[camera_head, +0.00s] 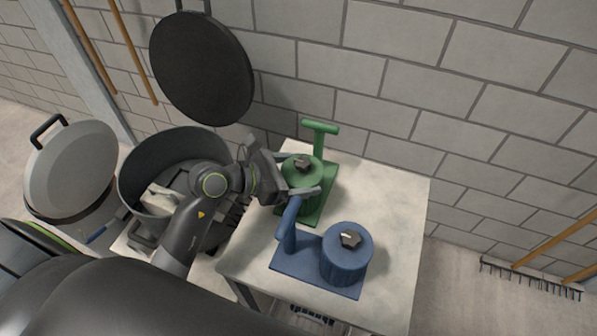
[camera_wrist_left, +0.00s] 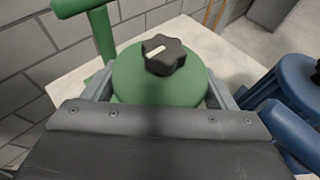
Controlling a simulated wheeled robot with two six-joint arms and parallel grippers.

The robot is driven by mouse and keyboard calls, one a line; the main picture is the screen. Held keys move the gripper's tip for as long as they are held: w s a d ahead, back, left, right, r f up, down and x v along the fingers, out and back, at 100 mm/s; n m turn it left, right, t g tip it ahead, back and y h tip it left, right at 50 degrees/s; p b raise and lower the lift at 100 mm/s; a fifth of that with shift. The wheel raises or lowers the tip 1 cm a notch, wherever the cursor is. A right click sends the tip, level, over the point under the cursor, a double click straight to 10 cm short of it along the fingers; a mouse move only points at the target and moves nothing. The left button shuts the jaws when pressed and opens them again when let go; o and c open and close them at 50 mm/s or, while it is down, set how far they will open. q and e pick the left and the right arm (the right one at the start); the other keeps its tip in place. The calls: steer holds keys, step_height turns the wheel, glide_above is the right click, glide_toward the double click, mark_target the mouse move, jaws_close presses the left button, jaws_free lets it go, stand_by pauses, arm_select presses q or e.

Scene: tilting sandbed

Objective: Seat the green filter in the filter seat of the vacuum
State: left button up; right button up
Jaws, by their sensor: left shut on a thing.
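The green filter (camera_head: 298,172), a round canister with a dark knob on top, stands upright at the green stand (camera_head: 320,134) near the table's back edge. My left gripper (camera_head: 303,173) is shut on it, with one finger on each side. In the left wrist view, the green filter (camera_wrist_left: 158,78) sits between the fingers of my left gripper (camera_wrist_left: 160,90). A large open grey drum (camera_head: 134,178), likely the vacuum, stands left of the table, its inside partly hidden by my left arm. I cannot make out the filter seat. My right gripper is not in view.
A blue filter (camera_head: 346,262) with a dark knob stands on a blue stand (camera_head: 300,262) at the table's front. The table (camera_head: 400,215) is clear on its right side. A round black lid (camera_head: 202,68) is upright behind the drum.

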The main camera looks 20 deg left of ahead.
arm_select(q)
steer(key=shift+f, duration=0.15)
steer(key=o, duration=1.5)
steer(key=shift+c, duration=0.2)
